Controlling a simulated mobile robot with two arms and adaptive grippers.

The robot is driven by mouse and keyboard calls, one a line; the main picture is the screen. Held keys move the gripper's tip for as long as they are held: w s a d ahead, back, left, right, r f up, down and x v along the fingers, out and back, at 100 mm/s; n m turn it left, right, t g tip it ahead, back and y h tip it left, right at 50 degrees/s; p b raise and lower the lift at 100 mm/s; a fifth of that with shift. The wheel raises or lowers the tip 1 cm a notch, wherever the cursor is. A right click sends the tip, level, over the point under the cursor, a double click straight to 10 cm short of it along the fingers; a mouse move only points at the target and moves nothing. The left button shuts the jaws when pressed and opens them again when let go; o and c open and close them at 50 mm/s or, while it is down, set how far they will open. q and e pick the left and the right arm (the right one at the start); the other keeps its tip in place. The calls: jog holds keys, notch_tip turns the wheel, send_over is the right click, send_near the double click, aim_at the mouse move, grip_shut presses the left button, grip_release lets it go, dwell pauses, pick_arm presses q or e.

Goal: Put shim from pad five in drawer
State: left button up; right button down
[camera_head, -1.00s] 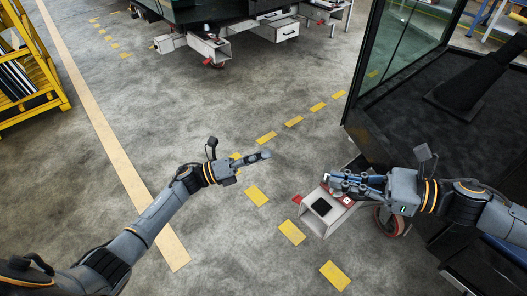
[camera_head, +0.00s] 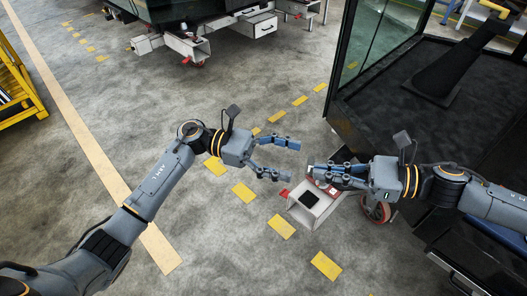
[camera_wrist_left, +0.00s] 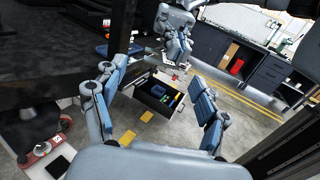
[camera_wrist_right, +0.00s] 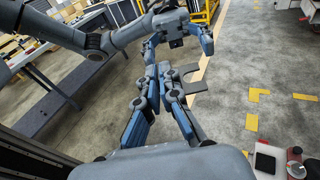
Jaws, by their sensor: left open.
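My left gripper (camera_head: 280,160) is open and empty, its two fingers apart, just left of my right gripper (camera_head: 318,174). In the right wrist view, the right fingers (camera_wrist_right: 165,82) are close together, and a flat dark grey slotted plate, apparently the shim (camera_wrist_right: 194,82), sticks out to the right from their tips. An open drawer (camera_wrist_left: 139,91) with a black inside and several small blue, green and yellow items shows between the left fingers in the left wrist view. No pad number is readable.
A white outrigger box (camera_head: 321,212) with a black pad (camera_head: 309,197) stands below my right gripper, beside a red-rimmed wheel (camera_head: 377,211). The dark glass-walled cab (camera_head: 400,110) rises at right.

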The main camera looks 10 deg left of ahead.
pick_arm(q)
jog(key=d, duration=0.3)
jog(key=shift+s, duration=0.15)
jog(key=c, duration=1.2)
pick_arm(e)
jog(key=c, duration=1.4)
grip_release()
jog(key=shift+c, duration=0.2)
pick_arm(q)
jog(key=shift+c, duration=0.2)
pick_arm(e)
jog(key=shift+d, duration=0.1)
